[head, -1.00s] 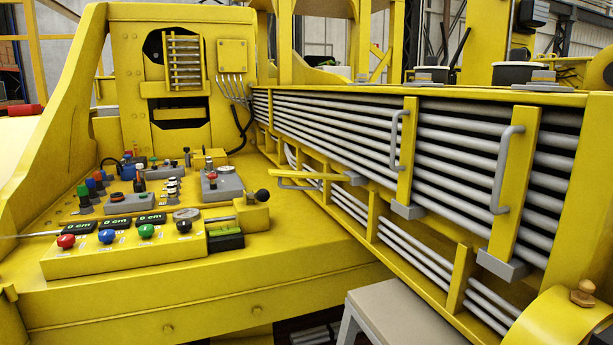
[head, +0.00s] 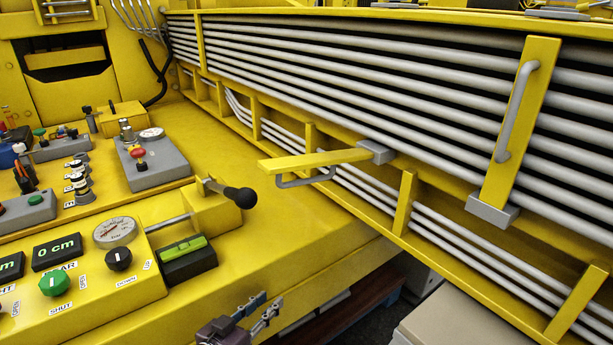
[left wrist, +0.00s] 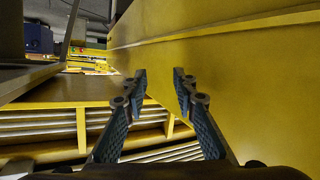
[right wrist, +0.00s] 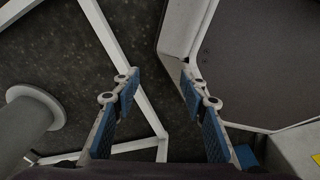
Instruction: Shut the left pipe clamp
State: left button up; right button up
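The left pipe clamp (head: 315,160) is a yellow bar with a grey handle on its underside. In the head view it sticks out roughly level from a grey hinge block (head: 377,151) below the long pipes, swung away from them. My left gripper (head: 245,318) is at the bottom edge of the head view, below the clamp in the picture and apart from it. In the left wrist view its fingers (left wrist: 158,88) are spread with nothing between them. My right gripper (right wrist: 157,88) shows only in its wrist view, open and empty above the floor. I cannot make out the clamp in either wrist view.
Another clamp (head: 520,120) stands upright against the pipe stack (head: 350,70). A control panel with a black-knobbed lever (head: 240,197) lies left of the open clamp. A beige box (head: 465,318) is at the lower right. The space between panel and pipe rack is clear.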

pick_arm(q)
jog(key=w+d+r+m+t+h, duration=0.1)
jog(key=d+r+h, duration=0.15)
jog(key=r, duration=0.65)
jog(key=d+r+m+t+h, duration=0.1)
jog(key=r+h, duration=0.2)
jog(key=r, duration=0.5)
jog(key=m+h, duration=0.1)
jog(key=h, duration=0.3)
send_near(307, 180)
jog(key=w+d, duration=0.2)
jog(key=x, duration=0.2)
jog(key=p+x, duration=0.1)
jog(key=x, duration=0.1)
jog(key=p+x, duration=0.1)
jog(key=x, duration=0.1)
jog(key=shift+w+r, duration=0.2)
jog(key=shift+r, duration=0.25)
jog(key=shift+w+d+r, duration=0.1)
jog(key=shift+w+d, duration=0.25)
jog(key=shift+d, duration=0.05)
pick_arm(e)
jog(key=r, duration=0.2)
jog(key=shift+s+r, duration=0.3)
jog(key=shift+s, duration=0.05)
pick_arm(q)
grip_shut()
pick_arm(e)
jog(key=shift+d, duration=0.1)
jog(key=shift+d, duration=0.2)
